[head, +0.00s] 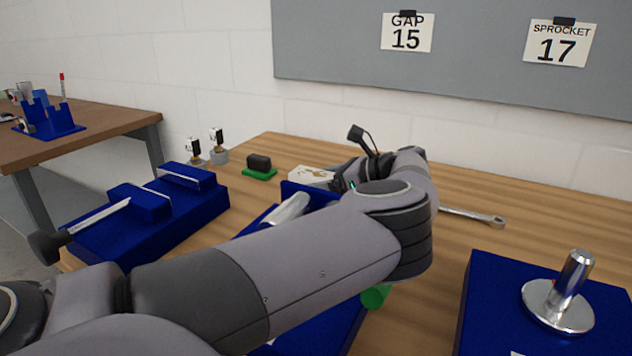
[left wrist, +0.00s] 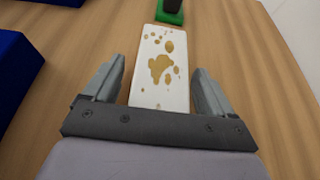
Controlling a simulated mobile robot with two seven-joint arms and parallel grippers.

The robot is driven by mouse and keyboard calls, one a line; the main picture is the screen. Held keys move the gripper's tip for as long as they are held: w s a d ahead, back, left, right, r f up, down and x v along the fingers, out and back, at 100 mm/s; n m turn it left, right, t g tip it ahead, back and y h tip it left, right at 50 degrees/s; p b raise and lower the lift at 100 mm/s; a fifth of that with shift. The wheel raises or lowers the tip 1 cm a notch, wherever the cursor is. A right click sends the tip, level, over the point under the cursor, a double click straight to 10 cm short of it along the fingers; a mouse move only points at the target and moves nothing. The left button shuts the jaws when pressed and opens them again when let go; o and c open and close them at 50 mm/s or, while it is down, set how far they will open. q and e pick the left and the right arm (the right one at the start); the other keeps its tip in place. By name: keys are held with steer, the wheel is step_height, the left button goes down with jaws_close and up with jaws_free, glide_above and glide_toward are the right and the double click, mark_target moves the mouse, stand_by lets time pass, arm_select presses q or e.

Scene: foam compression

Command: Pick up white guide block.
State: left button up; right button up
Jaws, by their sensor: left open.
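The white guide block (head: 311,175), with brown blotches on its top, lies on the wooden table, partly hidden by my left gripper and arm in the head view. In the left wrist view the white guide block (left wrist: 159,72) lies lengthwise between the fingers. My left gripper (left wrist: 160,68) is open, with one finger on each side of the block and gaps showing on both sides. Its height above the table is hard to tell. In the head view my left gripper (head: 345,178) is mostly hidden behind its own arm. My right gripper is not in view.
A green base with a black block (head: 259,166) sits just beyond the white block. Blue fixtures (head: 175,205) stand left. A wrench (head: 475,216) lies to the right. A blue plate with a metal post (head: 565,295) is at front right. My left arm covers the middle.

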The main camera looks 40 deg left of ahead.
arm_select(q)
steer(key=c, duration=1.2)
steer(key=shift+r, duration=0.1)
step_height(320, 180, up, 16)
step_height(320, 180, up, 12)
steer(key=p, duration=0.4)
glide_above(323, 175)
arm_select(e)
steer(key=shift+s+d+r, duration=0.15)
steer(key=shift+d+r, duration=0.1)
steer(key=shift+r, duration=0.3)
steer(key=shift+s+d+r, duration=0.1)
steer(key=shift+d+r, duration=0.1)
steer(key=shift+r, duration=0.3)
